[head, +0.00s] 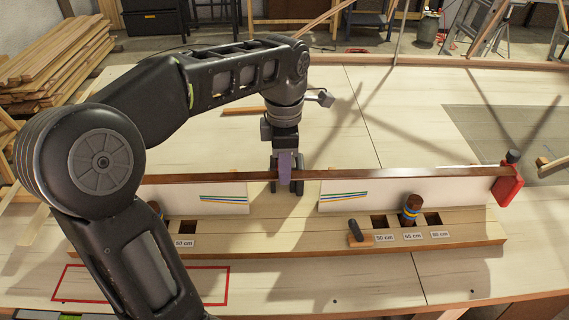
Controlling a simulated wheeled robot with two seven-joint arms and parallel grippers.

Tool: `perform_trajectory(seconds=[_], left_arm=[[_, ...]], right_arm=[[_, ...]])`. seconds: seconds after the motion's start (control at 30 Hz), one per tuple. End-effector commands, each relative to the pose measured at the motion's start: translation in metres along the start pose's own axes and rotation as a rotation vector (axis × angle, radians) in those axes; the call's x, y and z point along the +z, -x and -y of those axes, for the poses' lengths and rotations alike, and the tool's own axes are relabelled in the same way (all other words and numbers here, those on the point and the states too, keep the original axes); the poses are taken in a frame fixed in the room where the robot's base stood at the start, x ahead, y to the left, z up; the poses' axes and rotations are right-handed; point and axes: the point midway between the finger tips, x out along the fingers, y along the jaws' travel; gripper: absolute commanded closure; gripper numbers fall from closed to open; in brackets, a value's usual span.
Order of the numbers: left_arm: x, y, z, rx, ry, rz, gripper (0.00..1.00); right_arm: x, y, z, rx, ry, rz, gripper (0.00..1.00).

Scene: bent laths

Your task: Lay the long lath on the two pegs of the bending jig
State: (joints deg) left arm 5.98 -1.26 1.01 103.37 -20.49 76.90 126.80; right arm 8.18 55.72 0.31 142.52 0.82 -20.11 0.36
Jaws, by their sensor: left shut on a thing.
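The long dark brown lath (400,174) runs across the view above the bending jig (300,230), a pale wooden board with square holes. My left gripper (286,187) is shut on the lath near its middle, with a purple piece (285,164) between the fingers. A brown peg with a blue and yellow band (410,208) stands upright in the jig at the right, apart from the lath. The other peg (157,209) at the left is mostly hidden behind my arm, as is the lath's left end. My right gripper is not in view.
White panels with coloured stripes (235,193) show below the lath. A small black-handled tool (355,233) lies on the jig. A red outline (225,285) marks the table front. Boards (50,65) are stacked back left.

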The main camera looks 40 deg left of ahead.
Motion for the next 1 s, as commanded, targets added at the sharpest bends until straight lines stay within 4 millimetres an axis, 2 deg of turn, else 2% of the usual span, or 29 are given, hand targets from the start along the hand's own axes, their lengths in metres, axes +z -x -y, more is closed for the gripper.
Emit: perform_trajectory(seconds=[0.03,0.5,0.7,1.0], left_arm=[[0.000,-0.013,0.000,-0.001,0.000,-0.001,1.00],[0.000,-0.070,0.000,0.000,0.000,-0.001,1.00],[0.000,-0.082,0.000,0.000,0.000,0.000,1.00],[0.000,-0.084,0.000,0.000,0.000,0.000,1.00]], right_arm=[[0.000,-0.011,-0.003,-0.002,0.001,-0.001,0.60],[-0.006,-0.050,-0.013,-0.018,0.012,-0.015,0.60],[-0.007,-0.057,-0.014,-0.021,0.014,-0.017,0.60],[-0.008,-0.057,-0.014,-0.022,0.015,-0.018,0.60]])
